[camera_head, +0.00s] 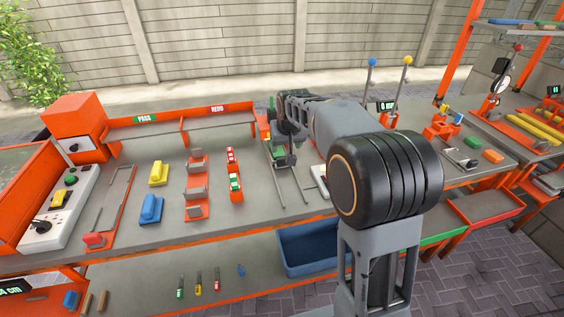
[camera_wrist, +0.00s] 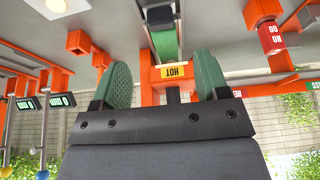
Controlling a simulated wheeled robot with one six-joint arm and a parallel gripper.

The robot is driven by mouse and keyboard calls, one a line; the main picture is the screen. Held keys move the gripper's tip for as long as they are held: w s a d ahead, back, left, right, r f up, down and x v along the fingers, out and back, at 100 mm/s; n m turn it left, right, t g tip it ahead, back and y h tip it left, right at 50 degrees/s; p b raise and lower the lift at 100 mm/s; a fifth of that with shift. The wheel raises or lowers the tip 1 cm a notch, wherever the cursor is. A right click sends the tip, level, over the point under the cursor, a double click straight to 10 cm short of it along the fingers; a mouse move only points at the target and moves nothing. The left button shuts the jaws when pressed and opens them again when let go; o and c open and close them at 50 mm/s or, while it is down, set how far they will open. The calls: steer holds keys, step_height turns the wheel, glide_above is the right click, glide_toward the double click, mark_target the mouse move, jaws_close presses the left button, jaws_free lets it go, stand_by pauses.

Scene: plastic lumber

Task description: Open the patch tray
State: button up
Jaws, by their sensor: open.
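No label in view reads patch tray, so I cannot tell for sure which thing it is. I see nothing held between the fingers.
Yellow (camera_head: 158,173) and blue (camera_head: 151,209) blocks stand left on the bench. A blue bin (camera_head: 284,262) sits on the lower shelf. Green-fronted (camera_head: 443,238) and red-fronted (camera_head: 490,216) trays are under the right bench. Poles with coloured balls (camera_head: 408,61) rise behind my arm.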

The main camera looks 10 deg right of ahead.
mark_target(282, 161)
steer(key=x, duration=1.1)
steer(key=shift+s, duration=0.1)
jaws_close()
stand_by(0.3)
